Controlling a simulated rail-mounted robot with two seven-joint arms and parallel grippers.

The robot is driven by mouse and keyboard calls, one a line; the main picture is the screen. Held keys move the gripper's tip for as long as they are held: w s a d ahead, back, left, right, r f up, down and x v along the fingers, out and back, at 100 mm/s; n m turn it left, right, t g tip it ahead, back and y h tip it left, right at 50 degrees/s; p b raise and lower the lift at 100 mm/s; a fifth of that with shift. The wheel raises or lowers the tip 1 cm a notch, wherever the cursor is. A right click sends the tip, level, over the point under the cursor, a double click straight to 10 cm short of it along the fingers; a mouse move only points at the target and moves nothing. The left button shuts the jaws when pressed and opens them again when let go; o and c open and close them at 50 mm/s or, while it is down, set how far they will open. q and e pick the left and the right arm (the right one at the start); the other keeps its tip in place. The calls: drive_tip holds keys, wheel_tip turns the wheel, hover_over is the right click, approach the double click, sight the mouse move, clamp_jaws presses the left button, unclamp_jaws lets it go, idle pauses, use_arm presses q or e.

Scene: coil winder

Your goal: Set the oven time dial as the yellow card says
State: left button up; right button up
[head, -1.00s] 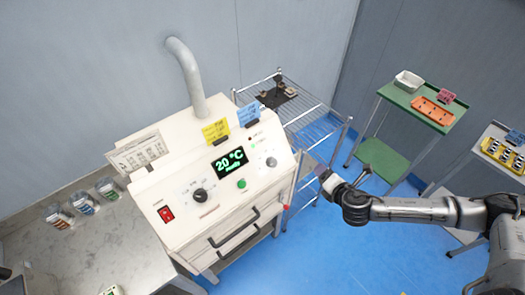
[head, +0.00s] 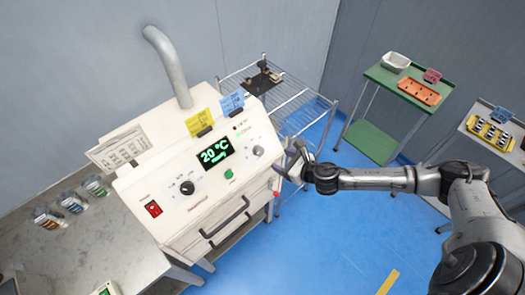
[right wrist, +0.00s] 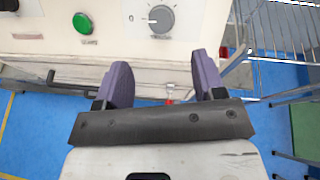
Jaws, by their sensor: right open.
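The white oven (head: 200,215) shows a green display (head: 216,154) reading 20 °C. A grey dial (head: 258,151) is at the right of its panel and a black dial (head: 187,187) at the left; their labels are too small to read. The yellow card (head: 199,122) stands on the oven top, its writing unreadable. My right gripper (head: 295,160) is open and empty, in front of the oven's right end. In the right wrist view, its purple fingers (right wrist: 162,78) are apart, below the grey dial (right wrist: 160,17) and not touching it. My left gripper is out of view.
A blue card (head: 231,103) stands beside the yellow one. Drawer handles (head: 225,222) jut from the oven front. A wire rack (head: 295,105) stands right of the oven. A green cart (head: 408,88) and another table (head: 488,140) are farther right. Blue floor between is clear.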

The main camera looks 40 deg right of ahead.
sight(260, 151)
drive_tip(key=x, duration=1)
drive_tip(key=c, duration=0.9)
